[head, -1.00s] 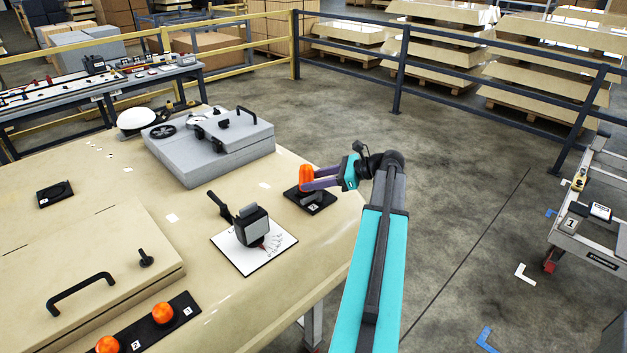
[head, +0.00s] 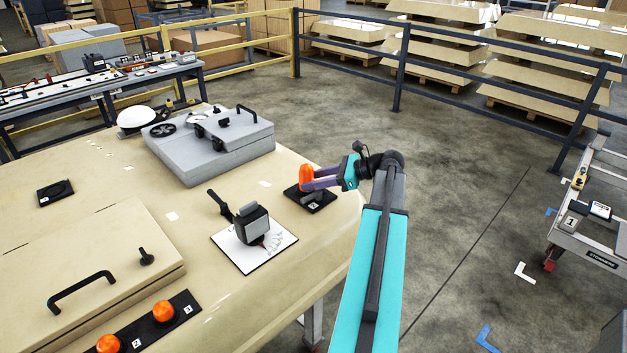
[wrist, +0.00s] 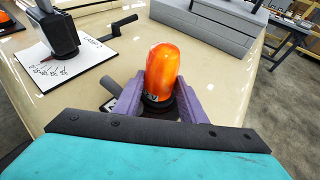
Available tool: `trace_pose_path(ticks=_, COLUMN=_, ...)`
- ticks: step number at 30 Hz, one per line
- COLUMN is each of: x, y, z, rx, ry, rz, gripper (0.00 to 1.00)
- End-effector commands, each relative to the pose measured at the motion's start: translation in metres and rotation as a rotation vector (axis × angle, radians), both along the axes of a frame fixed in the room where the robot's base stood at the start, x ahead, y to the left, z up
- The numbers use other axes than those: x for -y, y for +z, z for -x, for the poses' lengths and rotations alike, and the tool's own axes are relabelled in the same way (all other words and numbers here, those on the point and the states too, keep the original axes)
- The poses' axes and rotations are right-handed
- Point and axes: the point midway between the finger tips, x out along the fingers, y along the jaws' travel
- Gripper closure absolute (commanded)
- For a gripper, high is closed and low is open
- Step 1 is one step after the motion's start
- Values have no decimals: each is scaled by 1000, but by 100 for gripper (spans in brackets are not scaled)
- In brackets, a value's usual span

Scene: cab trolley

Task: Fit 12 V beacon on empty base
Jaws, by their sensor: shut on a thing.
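My gripper (head: 306,182) is shut on an orange beacon (head: 305,173) and holds it upright. In the wrist view the beacon (wrist: 163,72) stands between the two purple fingers, its dark foot low between them. The held beacon is at a black base plate (head: 318,203) near the table's right edge; I cannot tell if it is seated or just above. Another black base (head: 55,194), at the table's far left, is empty. Two more orange beacons, one nearer the middle (head: 163,311) and one at the bottom edge (head: 108,343), stand on a black strip (head: 137,332).
A lever box (head: 251,225) on a white card stands left of my gripper. A beige panel (head: 70,240) with a black handle fills the near left.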

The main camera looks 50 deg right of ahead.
Motion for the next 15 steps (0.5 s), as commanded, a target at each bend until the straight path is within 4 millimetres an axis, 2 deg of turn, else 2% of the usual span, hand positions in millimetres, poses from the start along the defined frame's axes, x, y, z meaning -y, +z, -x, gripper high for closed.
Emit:
trace_pose_path(ticks=11, x=0, y=1, z=0, rx=1, ry=0, rz=0, gripper=89)
trace_pose_path(ticks=12, x=0, y=1, z=0, rx=1, ry=0, rz=0, gripper=59)
trace_pose_path(ticks=15, x=0, y=1, z=0, rx=1, ry=0, rz=0, gripper=42)
